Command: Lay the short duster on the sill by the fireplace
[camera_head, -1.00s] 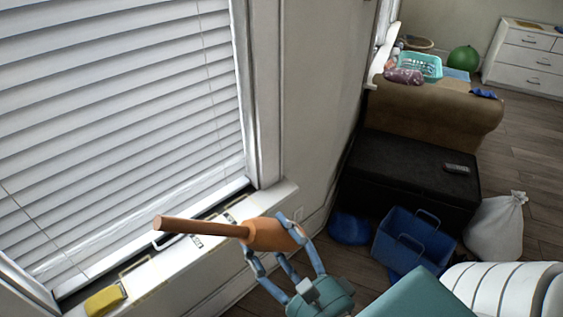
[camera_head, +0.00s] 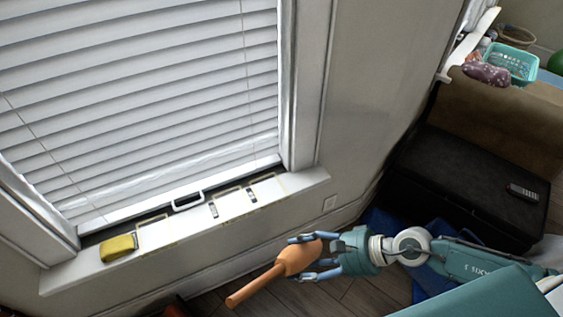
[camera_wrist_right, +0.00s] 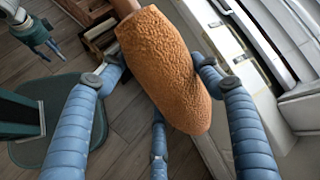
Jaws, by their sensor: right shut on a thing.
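The short duster (camera_head: 297,260) has a fuzzy orange head and a brown handle. My right gripper (camera_head: 310,259) is shut on its head, with the handle pointing down and left in the head view. The duster is in front of the sill and lower in the picture, apart from it. The duster head (camera_wrist_right: 168,70) fills the middle of the wrist view, between the blue fingers. The white sill (camera_head: 290,190) runs under the blinds. My left gripper (camera_wrist_right: 38,38) shows small at the upper left of the wrist view; its jaw state is unclear.
A yellow sponge (camera_head: 118,248) lies on the sill's left part. A white handle (camera_head: 188,200) and small dark fittings sit along it. The right end of the sill looks bare. A black chest (camera_head: 470,185) stands to the right, with wooden floor below.

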